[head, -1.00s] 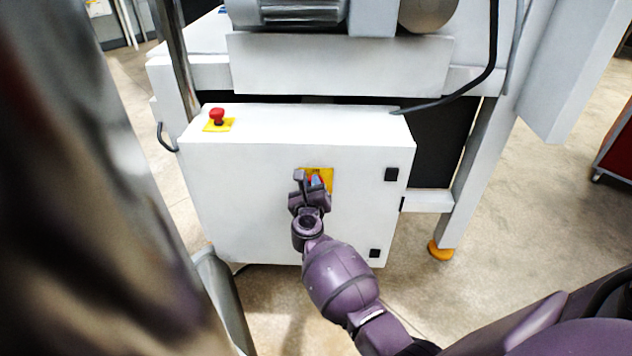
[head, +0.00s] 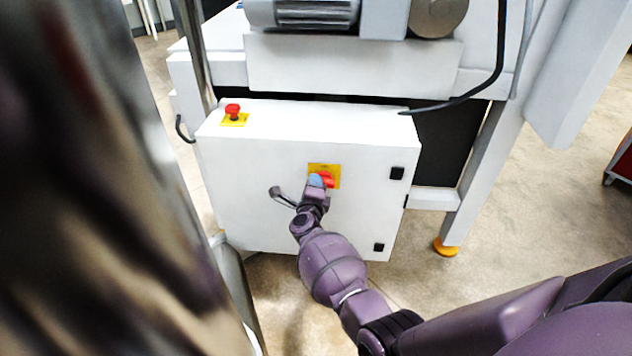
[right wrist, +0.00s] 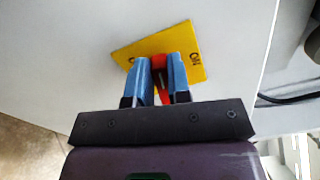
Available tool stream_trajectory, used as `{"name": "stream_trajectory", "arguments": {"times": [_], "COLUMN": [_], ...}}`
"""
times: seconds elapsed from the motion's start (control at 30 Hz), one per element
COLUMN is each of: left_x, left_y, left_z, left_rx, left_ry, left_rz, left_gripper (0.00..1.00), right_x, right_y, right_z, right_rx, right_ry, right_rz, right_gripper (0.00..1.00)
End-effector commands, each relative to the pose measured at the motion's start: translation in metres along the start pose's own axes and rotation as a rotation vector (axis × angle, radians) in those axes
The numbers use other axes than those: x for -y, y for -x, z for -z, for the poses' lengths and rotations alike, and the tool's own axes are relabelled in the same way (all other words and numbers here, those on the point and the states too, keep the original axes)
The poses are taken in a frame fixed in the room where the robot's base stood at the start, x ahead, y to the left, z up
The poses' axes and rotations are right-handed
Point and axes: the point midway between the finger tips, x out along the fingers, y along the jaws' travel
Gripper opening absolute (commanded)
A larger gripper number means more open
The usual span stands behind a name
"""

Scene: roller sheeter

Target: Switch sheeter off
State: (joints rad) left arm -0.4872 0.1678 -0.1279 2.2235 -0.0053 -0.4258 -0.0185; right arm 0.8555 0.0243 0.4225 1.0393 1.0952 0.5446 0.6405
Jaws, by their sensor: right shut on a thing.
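The sheeter's white control box (head: 260,190) carries a yellow plate (head: 331,168) with a red rotary switch (head: 328,179) on its front face. My right gripper (head: 317,181) is at the plate. In the right wrist view its two blue fingers (right wrist: 162,78) stand on either side of the red switch knob (right wrist: 160,64), shut on it. The yellow plate (right wrist: 196,60) looks tilted there, with "ON" lettering at its right; the lettering at its left is partly hidden. My left gripper is not in view.
A red emergency stop button (head: 233,112) on a yellow base sits on top of the box. A black cable (head: 470,98) hangs at the right. A metal post (head: 190,60) and a large blurred shape take up the left side.

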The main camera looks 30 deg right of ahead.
Motion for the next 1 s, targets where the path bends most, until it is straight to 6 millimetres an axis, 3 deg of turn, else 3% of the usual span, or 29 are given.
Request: {"name": "stream_trajectory", "arguments": {"times": [0.4, 1.0], "left_x": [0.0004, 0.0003], "left_y": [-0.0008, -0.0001], "left_z": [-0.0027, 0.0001], "left_rx": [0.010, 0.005], "left_ry": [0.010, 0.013], "left_rz": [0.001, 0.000], "left_gripper": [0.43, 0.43], "right_x": [-0.0058, -0.0068], "right_y": [-0.0008, -0.0013], "right_z": [0.0049, 0.0066], "right_rx": [-0.007, -0.009], "right_ry": [0.224, 0.271], "right_rz": [0.000, 0.001], "right_gripper": [0.00, 0.00]}}
